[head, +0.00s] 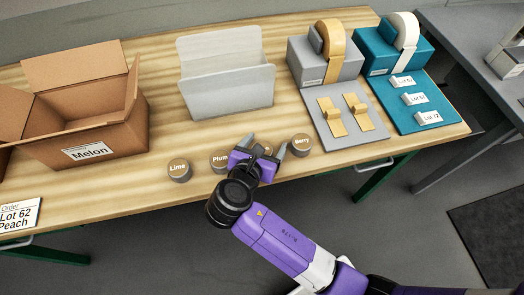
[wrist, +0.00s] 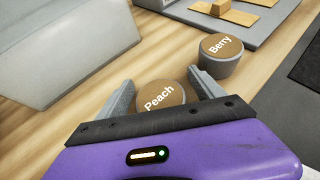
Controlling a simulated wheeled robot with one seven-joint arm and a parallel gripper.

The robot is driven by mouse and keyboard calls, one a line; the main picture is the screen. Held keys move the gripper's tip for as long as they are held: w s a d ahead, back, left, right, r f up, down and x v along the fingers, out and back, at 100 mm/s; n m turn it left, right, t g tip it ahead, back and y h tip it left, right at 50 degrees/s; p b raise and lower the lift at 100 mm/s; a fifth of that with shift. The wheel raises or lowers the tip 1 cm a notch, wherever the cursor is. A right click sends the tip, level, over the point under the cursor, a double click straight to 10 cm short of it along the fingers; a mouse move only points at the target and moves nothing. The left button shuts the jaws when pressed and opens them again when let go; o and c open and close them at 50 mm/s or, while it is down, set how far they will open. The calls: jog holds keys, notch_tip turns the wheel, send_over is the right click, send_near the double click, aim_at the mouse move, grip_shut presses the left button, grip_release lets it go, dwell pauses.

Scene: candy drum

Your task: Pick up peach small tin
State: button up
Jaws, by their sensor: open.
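The peach small tin (wrist: 160,98) shows in the wrist view as a round tin with a brown lid lettered "Peach". It sits on the wooden table between the two fingers of my gripper (wrist: 163,92), its near part hidden behind the gripper body. In the head view my gripper (head: 262,150) is over the table's front part, between the Plum and Berry tins, and hides most of the peach tin. The fingers are open, one on each side of the tin. I cannot tell whether they touch it.
The Berry tin (head: 301,145) stands close on the right, the Plum tin (head: 219,161) and Lime tin (head: 179,170) on the left. A grey holder (head: 228,90) stands behind. A Melon box (head: 95,125) is at left; tape dispensers (head: 325,65) are at right.

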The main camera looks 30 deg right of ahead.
jog(key=c, duration=1.5)
jog(key=shift+r, duration=0.1)
